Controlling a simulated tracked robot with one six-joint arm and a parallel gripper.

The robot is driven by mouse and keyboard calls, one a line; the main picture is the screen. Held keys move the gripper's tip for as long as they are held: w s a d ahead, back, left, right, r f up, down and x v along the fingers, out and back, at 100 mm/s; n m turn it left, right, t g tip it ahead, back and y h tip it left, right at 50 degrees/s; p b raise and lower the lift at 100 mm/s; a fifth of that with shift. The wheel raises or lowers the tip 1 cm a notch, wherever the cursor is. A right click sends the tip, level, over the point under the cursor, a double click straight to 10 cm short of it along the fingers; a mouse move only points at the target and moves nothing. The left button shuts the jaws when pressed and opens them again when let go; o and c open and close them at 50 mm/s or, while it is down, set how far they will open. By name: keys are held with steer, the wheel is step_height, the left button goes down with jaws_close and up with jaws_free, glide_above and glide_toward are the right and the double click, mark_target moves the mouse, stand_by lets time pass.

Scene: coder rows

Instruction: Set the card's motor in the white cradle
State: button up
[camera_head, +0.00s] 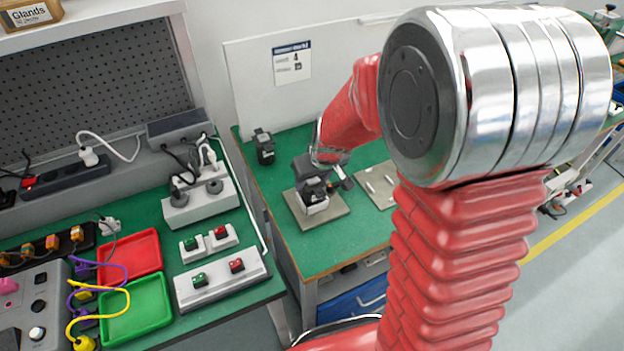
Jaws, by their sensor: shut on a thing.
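A black motor (315,190) is at the white cradle (317,208), which stands on a tan base plate (301,219) on the green bench. My gripper (322,183) reaches down from the right and is shut on this motor. The motor appears in or just above the cradle; I cannot tell whether it touches the bottom. The gripper hides part of it. The card (292,63) hangs on the white panel behind; its text is too small to read. Another black motor (264,147) stands upright near the bench's back left.
A second tan plate (374,187) with pale strips lies right of the cradle. On the left bench are a socket block (200,205), two button boxes, a red tray (128,258) and a green tray (137,308). Bare green bench lies in front of the cradle.

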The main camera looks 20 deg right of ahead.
stand_by(0.4)
steer(key=o, duration=1.2)
steer(key=shift+f, duration=0.15)
steer(key=v, duration=1.4)
